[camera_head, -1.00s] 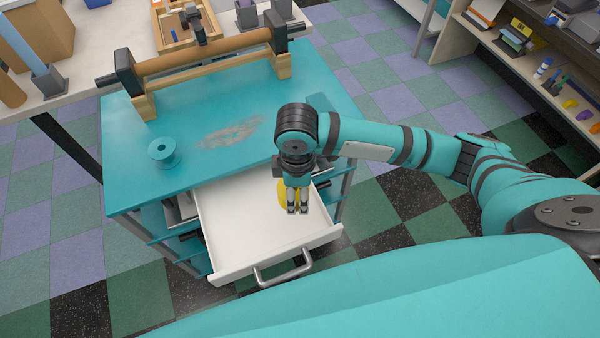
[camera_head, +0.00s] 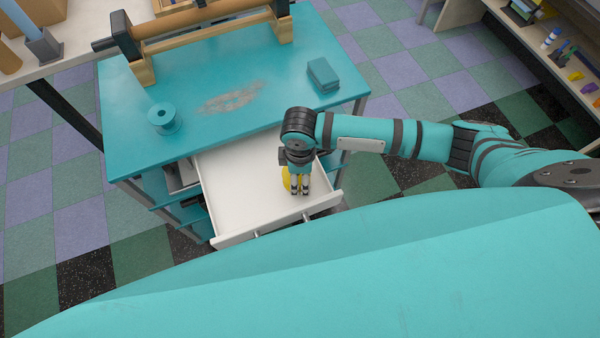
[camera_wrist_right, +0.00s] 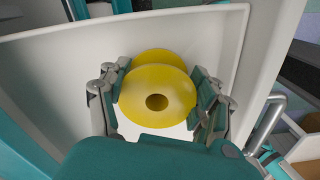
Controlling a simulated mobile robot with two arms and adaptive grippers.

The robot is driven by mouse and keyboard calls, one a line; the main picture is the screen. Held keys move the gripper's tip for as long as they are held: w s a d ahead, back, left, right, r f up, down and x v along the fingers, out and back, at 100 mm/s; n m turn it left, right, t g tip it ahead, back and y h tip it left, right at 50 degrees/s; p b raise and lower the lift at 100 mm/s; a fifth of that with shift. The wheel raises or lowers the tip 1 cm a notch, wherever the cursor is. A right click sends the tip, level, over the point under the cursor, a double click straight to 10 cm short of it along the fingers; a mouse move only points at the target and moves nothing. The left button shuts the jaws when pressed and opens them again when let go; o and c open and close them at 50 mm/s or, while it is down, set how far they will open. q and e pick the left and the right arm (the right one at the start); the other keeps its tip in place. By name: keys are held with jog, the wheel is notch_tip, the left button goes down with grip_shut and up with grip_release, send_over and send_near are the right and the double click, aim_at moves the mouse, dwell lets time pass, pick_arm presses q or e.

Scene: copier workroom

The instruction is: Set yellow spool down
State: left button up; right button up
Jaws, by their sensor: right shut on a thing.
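The yellow spool (camera_wrist_right: 157,85) is between the fingers of my right gripper (camera_wrist_right: 160,98), which is shut on it. In the head view the spool (camera_head: 286,179) shows only as a yellow patch beside the right gripper (camera_head: 299,188); the rest is hidden behind the fingers. The gripper points down over the right part of the open white drawer (camera_head: 245,200). I cannot tell whether the spool touches the drawer floor. My left gripper is not in view.
The drawer sticks out of a teal cabinet (camera_head: 200,65). A teal spool (camera_head: 164,118) and a teal block (camera_head: 323,75) are on the cabinet top, with a long roller (camera_head: 205,28) on wooden stands behind. The rest of the drawer floor looks clear.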

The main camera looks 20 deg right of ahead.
jog(key=shift+f, duration=0.15)
jog(key=o, duration=1.2)
jog(key=shift+c, duration=0.2)
notch_tip(320, 180, up, 12)
jog(key=shift+r, duration=0.2)
